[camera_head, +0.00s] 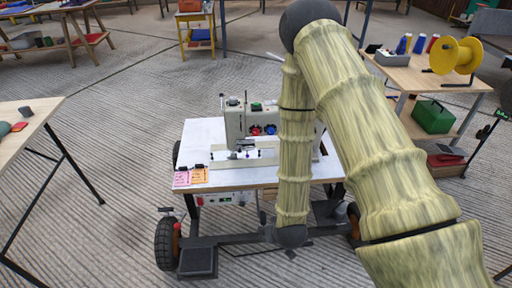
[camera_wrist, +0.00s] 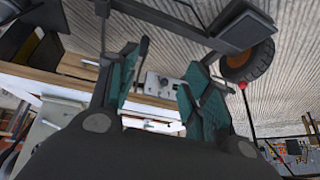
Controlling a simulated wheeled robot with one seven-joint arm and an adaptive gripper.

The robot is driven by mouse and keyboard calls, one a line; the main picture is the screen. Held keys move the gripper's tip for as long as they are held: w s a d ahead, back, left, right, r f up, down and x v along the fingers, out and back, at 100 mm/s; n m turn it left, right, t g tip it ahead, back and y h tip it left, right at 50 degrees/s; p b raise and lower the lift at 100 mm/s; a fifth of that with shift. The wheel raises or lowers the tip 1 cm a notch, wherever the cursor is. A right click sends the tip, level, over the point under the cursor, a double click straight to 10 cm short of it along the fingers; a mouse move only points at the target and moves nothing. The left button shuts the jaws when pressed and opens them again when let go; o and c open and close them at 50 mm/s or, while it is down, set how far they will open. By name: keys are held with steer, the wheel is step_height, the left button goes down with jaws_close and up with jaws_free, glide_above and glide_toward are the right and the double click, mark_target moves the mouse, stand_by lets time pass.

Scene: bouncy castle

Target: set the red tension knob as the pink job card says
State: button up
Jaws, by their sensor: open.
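The sewing machine (camera_head: 238,120) stands on a white-topped wheeled table (camera_head: 205,132). Its front carries a red knob (camera_head: 270,130) beside a blue knob (camera_head: 255,131); their pointer positions are too small to read. The pink job card (camera_head: 182,179) stands at the table's front left corner, its writing illegible here. My gripper (camera_wrist: 166,62) shows in the wrist view with its two teal-padded fingers apart and nothing between them. In the head view my arm covers the machine's right part and my gripper cannot be made out.
An orange card (camera_head: 199,176) stands beside the pink one. The table has black wheels (camera_head: 168,243); one tyre (camera_wrist: 248,62) shows in the wrist view. A side table (camera_head: 22,125) is at left; another at right holds a yellow reel (camera_head: 455,55), with a green box (camera_head: 432,116) below.

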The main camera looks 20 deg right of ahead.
steer(key=w+t+b, duration=0.3)
steer(key=w+b, duration=0.4)
steer(key=w, duration=0.3)
steer(key=m+t+h+b, duration=0.4)
steer(key=t+b, duration=0.4)
steer(key=b, duration=1.3)
glide_toward(256, 134)
steer(key=b+x, duration=0.1)
steer(key=x, duration=0.1)
steer(key=b+x, duration=0.2)
steer(key=x, duration=0.1)
steer(key=b+x, duration=0.1)
steer(key=x, duration=0.1)
steer(key=shift+w+f, duration=0.3)
steer(key=shift+w+d+r+b, duration=0.2)
steer(key=shift+w+b, duration=0.3)
steer(key=shift+w, duration=0.2)
steer(key=c, duration=1)
